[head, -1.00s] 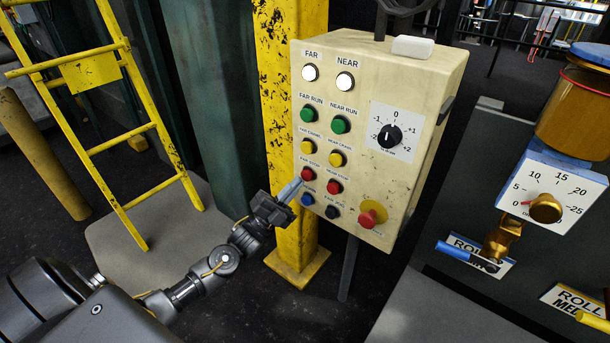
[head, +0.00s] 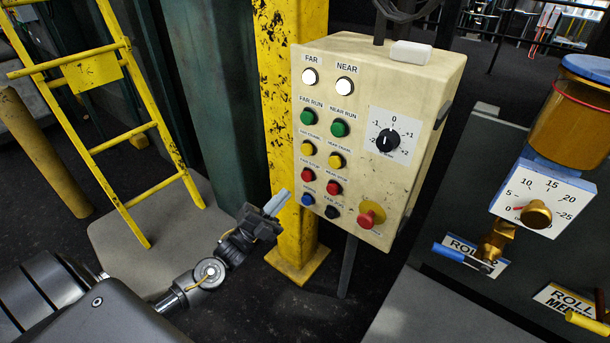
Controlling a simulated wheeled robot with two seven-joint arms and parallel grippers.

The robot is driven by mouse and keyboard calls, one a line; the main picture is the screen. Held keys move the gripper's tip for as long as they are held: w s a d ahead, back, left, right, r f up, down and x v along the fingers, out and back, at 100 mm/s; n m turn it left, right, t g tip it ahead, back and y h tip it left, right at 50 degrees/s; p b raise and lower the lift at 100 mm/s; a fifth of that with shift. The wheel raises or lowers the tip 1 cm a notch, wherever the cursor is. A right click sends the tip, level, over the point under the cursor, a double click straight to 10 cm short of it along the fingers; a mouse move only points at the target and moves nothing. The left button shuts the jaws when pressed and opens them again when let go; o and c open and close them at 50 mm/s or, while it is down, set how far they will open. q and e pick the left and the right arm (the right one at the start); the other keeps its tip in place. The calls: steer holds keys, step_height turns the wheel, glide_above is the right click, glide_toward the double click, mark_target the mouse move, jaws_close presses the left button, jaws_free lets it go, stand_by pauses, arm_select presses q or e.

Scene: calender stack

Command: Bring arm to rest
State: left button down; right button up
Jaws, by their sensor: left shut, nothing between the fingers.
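My left arm comes in from the lower left, and its gripper (head: 276,201) is shut and empty. Its fingertips point up and right, in front of the yellow post and a little left of the control panel (head: 415,85). They appear apart from the panel's buttons. The blue button (head: 307,200) and the red FAR STOP button (head: 307,174) are the closest to the fingertips in the picture. My right arm and gripper do not show.
A yellow post (head: 290,90) stands behind the panel. A yellow ladder (head: 115,145) leans at the left. At the right are a dial plate (head: 525,188), an amber container (head: 570,112) and a blue-handled valve (head: 462,256). Dark floor lies below the panel.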

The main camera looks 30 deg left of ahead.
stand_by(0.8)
